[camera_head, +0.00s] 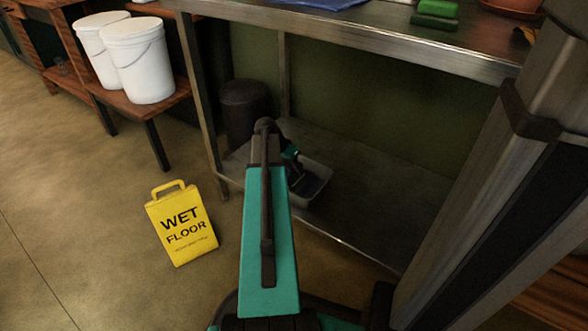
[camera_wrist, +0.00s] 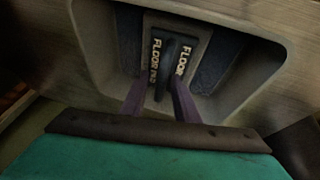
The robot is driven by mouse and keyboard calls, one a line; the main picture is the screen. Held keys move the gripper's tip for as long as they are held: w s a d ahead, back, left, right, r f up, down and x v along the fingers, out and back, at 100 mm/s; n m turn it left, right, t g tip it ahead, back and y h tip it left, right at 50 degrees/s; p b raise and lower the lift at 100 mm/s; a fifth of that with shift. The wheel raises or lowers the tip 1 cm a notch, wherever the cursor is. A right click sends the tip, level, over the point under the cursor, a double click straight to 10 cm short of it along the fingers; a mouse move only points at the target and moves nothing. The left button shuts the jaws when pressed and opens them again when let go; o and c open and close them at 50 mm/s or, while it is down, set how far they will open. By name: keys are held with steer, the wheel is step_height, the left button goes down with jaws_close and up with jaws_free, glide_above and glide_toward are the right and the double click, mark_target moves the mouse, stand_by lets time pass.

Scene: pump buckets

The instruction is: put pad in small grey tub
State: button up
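The small grey tub (camera_head: 318,190) stands on the lower shelf of the steel table, partly hidden behind my arm. Its pale sloping wall (camera_wrist: 105,70) surrounds a dark blue pad (camera_wrist: 213,62) in the wrist view. The pad lies inside the tub, with a black middle strip, white "FLOOR PAD" lettering and a raised black grip. My gripper (camera_wrist: 157,84) reaches into the tub, its two purple-grey fingers apart on either side of the black grip. A gap shows beside the left finger. In the head view my gripper (camera_head: 294,165) is small and dark over the tub.
A dark bin (camera_head: 245,112) stands behind the tub to the left. The steel tabletop (camera_head: 400,38) overhangs the shelf, with a table leg (camera_head: 200,100) at left. A yellow wet-floor sign (camera_head: 182,224) stands on the floor. White buckets (camera_head: 143,65) sit on a wooden bench.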

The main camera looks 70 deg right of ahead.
steer(key=shift+r, duration=0.1)
stand_by(0.3)
steer(key=shift+r, duration=0.45)
steer(key=p+v, duration=0.5)
steer(key=v, duration=0.7)
steer(key=shift+p, duration=0.35)
